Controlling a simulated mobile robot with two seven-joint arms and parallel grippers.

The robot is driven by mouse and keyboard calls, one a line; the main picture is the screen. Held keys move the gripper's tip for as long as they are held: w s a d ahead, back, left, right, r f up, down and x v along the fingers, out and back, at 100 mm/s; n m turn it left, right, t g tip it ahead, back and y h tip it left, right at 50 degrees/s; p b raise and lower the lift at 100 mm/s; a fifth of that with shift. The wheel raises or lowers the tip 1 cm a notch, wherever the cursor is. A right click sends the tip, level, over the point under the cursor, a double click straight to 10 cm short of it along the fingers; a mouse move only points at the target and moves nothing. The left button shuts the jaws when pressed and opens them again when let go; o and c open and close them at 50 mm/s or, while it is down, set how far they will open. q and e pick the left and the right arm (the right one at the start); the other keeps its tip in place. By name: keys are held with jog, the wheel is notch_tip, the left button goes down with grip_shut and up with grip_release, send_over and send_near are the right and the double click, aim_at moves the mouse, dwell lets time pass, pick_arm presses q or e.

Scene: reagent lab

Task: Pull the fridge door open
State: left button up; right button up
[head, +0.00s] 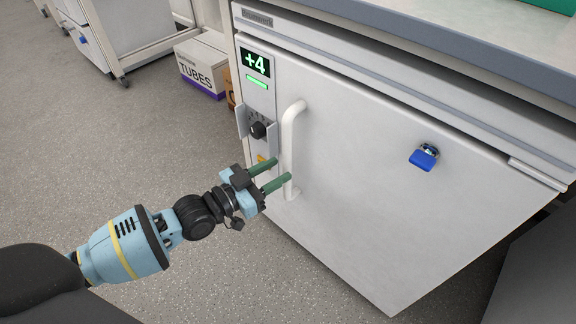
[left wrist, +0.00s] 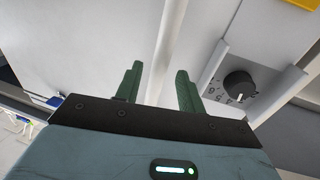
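The white fridge door (head: 360,190) fills the right half of the head view and looks shut. Its white vertical bar handle (head: 291,130) is on the door's left side. My left gripper (head: 282,171) is at the lower part of the handle, with its two green fingers apart. In the left wrist view, the handle (left wrist: 170,40) runs up between the fingers of the left gripper (left wrist: 158,85). The fingers do not look clamped on it; whether one touches it I cannot tell. My right gripper is not in view.
A control panel with a "+4" display (head: 256,63) and a black knob (head: 258,130) is left of the handle. A blue item (head: 424,158) is on the door. A worktop (head: 480,40) overhangs the fridge. A TUBES box (head: 200,70) stands behind. The floor (head: 110,170) at left is clear.

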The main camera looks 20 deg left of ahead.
aim_at(287, 165)
pick_arm(q)
jog(key=shift+b+x, duration=0.45)
jog(key=shift+x, duration=1.55)
grip_shut()
